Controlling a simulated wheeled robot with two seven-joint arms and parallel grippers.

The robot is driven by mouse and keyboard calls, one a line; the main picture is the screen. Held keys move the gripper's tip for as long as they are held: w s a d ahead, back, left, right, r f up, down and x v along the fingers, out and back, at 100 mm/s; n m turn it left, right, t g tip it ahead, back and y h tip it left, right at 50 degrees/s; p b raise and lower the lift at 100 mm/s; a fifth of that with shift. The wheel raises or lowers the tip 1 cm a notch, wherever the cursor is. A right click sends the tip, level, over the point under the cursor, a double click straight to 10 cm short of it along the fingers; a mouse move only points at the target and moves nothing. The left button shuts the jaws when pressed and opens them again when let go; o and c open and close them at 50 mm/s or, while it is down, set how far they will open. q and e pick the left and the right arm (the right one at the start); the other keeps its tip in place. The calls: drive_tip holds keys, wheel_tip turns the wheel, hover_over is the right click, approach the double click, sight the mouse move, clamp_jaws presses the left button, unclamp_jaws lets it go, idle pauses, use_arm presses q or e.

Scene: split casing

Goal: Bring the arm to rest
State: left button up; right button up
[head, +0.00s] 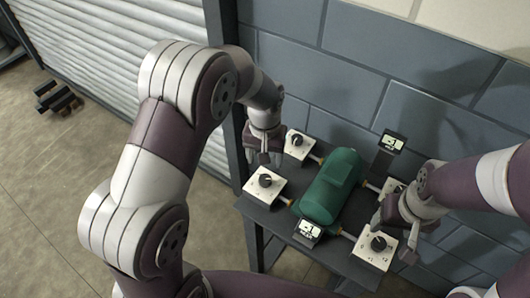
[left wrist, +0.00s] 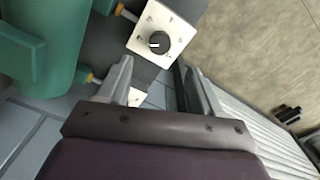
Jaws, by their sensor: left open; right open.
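My left gripper (head: 265,158) hangs at the left end of the small dark table (head: 268,218), above the two left knob plates. In the left wrist view its two fingers (left wrist: 165,85) stand apart with nothing between them. My right gripper (head: 397,228) is open over the right end of the table, close to the right knob plates. It partly hides the far right plate. A green casing (head: 331,187) lies in the middle of the table; it also shows in the left wrist view (left wrist: 42,50).
White plates with black knobs, such as the near left one (head: 265,185) and the near right one (head: 375,249), flank the casing. Two small displays (head: 392,143) (head: 308,232) stand by it. A grey block wall (head: 330,75) is behind; open floor (head: 50,190) lies left.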

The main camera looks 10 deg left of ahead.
use_arm(q)
drive_tip(key=shift+r, duration=1.7)
drive_tip(key=s+a, duration=0.3)
drive_tip(key=s, duration=0.4)
drive_tip(key=s+a+t, duration=0.1)
drive_tip(key=s+a, duration=0.2)
drive_tip(key=s, duration=0.4)
drive_tip(key=shift+r+m, duration=0.3)
drive_tip(key=shift+a, duration=0.1)
